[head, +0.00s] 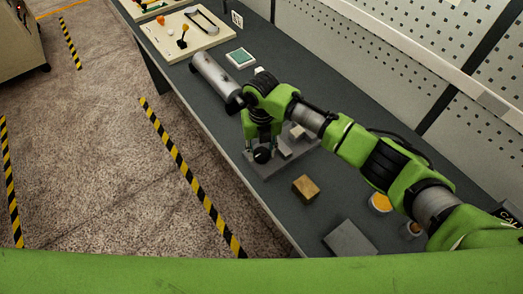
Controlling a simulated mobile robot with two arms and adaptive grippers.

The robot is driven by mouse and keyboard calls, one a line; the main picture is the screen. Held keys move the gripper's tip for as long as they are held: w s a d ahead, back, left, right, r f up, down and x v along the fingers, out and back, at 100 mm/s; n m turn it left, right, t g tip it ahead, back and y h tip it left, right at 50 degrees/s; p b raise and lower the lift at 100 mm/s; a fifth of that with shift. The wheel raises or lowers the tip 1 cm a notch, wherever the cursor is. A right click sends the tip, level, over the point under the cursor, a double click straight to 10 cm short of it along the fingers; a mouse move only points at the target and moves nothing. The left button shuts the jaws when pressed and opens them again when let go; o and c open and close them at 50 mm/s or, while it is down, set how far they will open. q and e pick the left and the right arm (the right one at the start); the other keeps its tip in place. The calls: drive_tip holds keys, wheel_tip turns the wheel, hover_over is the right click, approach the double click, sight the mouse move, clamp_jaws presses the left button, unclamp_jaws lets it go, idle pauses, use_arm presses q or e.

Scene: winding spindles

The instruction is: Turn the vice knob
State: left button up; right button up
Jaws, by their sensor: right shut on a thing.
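The vice (272,167) is a small grey metal block with a flat base near the front edge of the dark workbench. Its round black knob (262,155) faces the front edge of the bench. My right gripper (262,149) points down over the vice and is shut on the knob, with one finger on each side of it. The wrist and fingers hide part of the vice's jaws and screw. My left gripper is not in view.
A wooden block (305,188) and a grey plate (350,239) lie on the workbench (275,205) nearer me. An orange-topped round container (380,203) stands at right. A cream board (187,36) and a green-topped box (240,57) are farther off. A perforated wall runs behind.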

sight(261, 153)
drive_tip(key=shift+w+r, duration=0.15)
drive_tip(key=o, duration=1)
drive_tip(key=shift+o, duration=0.5)
wheel_tip(261, 153, up, 12)
drive_tip(key=shift+a, duration=0.1)
